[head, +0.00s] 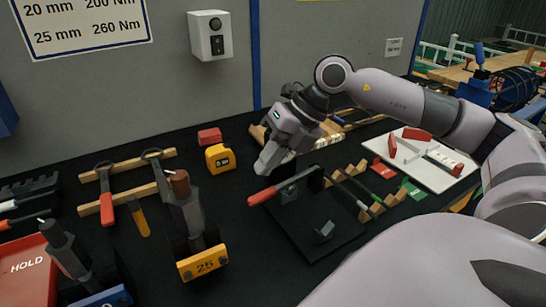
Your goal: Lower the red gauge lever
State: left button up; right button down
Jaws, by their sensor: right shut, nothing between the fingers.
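A lever with a red handle (262,196) and a grey metal bar is mounted on a black base plate (312,232) in the middle of the head view. The bar runs from a dark post at the right to the red grip at the left. The lever stands above the plate; its exact angle is hard to tell. My right gripper (264,168) is shut and empty, pointing down just above and behind the red handle. It appears apart from the handle. My left gripper is not in view.
A small grey block (324,231) sits on the plate. A notched wooden rack (376,208) with rods lies to the right, near a white board (440,162) with red-handled parts. An upright tool with a yellow 25 block (202,263) stands left, and a yellow tape measure (220,159) lies behind.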

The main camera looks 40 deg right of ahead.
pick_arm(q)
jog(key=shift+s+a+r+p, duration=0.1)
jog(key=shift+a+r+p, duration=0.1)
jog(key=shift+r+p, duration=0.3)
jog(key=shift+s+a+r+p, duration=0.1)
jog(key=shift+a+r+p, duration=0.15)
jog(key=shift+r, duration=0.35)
pick_arm(e)
notch_tip(320, 180, up, 11)
jog(key=s+a, duration=0.1)
jog(key=a, duration=0.1)
jog(key=shift+s, duration=0.4)
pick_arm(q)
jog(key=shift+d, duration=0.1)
